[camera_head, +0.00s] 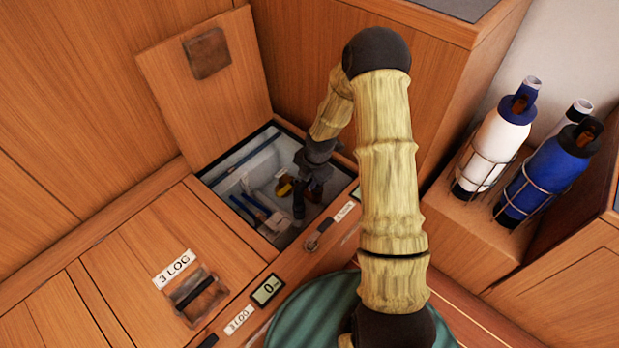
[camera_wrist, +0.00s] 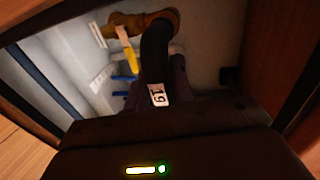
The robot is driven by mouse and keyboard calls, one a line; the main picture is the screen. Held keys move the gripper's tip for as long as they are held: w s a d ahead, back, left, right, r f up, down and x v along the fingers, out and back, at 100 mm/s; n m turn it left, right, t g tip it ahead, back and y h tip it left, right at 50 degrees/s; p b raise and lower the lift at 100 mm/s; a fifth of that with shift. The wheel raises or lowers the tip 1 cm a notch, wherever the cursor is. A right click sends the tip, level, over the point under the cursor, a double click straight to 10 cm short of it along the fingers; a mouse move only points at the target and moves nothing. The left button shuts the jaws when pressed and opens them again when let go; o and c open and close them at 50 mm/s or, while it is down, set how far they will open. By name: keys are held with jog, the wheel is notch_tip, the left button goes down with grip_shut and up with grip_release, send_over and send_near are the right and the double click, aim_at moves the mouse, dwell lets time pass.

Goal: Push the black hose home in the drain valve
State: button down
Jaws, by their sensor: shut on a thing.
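My gripper (camera_head: 314,184) reaches down into an open floor compartment and is shut on the black hose. In the wrist view the black hose (camera_wrist: 155,58) rises from between my dark fingers and curves up to the brass drain valve (camera_wrist: 128,24). A white tag with dark figures (camera_wrist: 157,95) sits on the hose near my fingers. The hose's end meets or overlaps the valve's mouth; how deep it sits I cannot tell. A yellow handle (camera_wrist: 131,60) hangs below the valve. In the head view the valve (camera_head: 283,187) shows small beside my gripper.
The compartment's rim (camera_head: 207,180) closes around my wrist, with wooden walls close by on both sides. The raised lid (camera_head: 205,90) leans behind. Blue pipes (camera_head: 256,203) run along the compartment floor. Bottles (camera_head: 500,135) stand in wire holders at the right.

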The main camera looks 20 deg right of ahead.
jog(key=shift+f+b, duration=0.4)
jog(key=shift+f, duration=0.5)
jog(key=c, duration=0.7)
grip_release()
jog(key=shift+r, duration=0.1)
jog(key=shift+r+p, duration=3.5)
jog(key=shift+p, duration=0.2)
